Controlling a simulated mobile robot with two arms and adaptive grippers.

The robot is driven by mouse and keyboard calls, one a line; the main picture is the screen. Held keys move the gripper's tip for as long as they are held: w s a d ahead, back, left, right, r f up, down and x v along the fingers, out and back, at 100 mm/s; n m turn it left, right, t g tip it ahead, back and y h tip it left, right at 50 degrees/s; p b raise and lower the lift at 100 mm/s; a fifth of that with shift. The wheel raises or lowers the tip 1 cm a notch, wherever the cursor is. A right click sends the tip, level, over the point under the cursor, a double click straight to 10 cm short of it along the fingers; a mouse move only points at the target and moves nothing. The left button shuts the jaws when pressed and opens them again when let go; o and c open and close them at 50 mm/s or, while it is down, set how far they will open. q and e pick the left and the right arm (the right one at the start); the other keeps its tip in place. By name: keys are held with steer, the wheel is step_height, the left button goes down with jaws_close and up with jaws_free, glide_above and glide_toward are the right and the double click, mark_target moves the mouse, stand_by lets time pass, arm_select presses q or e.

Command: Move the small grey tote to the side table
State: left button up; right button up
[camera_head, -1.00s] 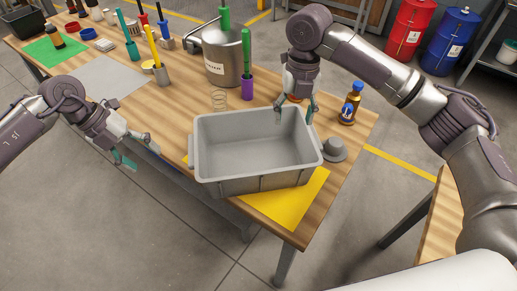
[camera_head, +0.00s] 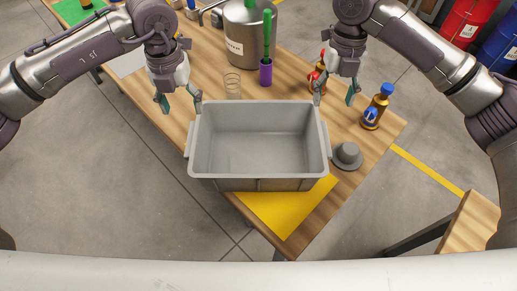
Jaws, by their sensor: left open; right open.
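The small grey tote (camera_head: 258,183) stands empty and upright near the workbench's front corner, partly over a yellow sheet. It has a handle lug on each short side. My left gripper (camera_head: 181,103) is open and empty above the tote's back left corner, fingers pointing down. My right gripper (camera_head: 335,97) is open and empty by the back right corner, one finger near the rim. I cannot tell whether either touches the tote. A second wooden table (camera_head: 474,222), seemingly the side table, shows only partly at the lower right; its visible top is bare.
On the workbench (camera_head: 298,75), a grey hat-shaped part (camera_head: 347,156) sits close to the tote's right side. An amber bottle (camera_head: 376,108) stands further right. Floor separates the two tables.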

mark_target(193, 137)
arm_select(q)
step_height(193, 137, down, 13)
steer(key=shift+f, duration=0.1)
arm_select(e)
steer(key=f, duration=0.4)
steer(key=s+f, duration=0.1)
steer(key=f, duration=0.8)
steer(key=shift+s, duration=0.25)
arm_select(q)
jaws_close()
arm_select(e)
steer(key=shift+d, duration=0.1)
jaws_close()
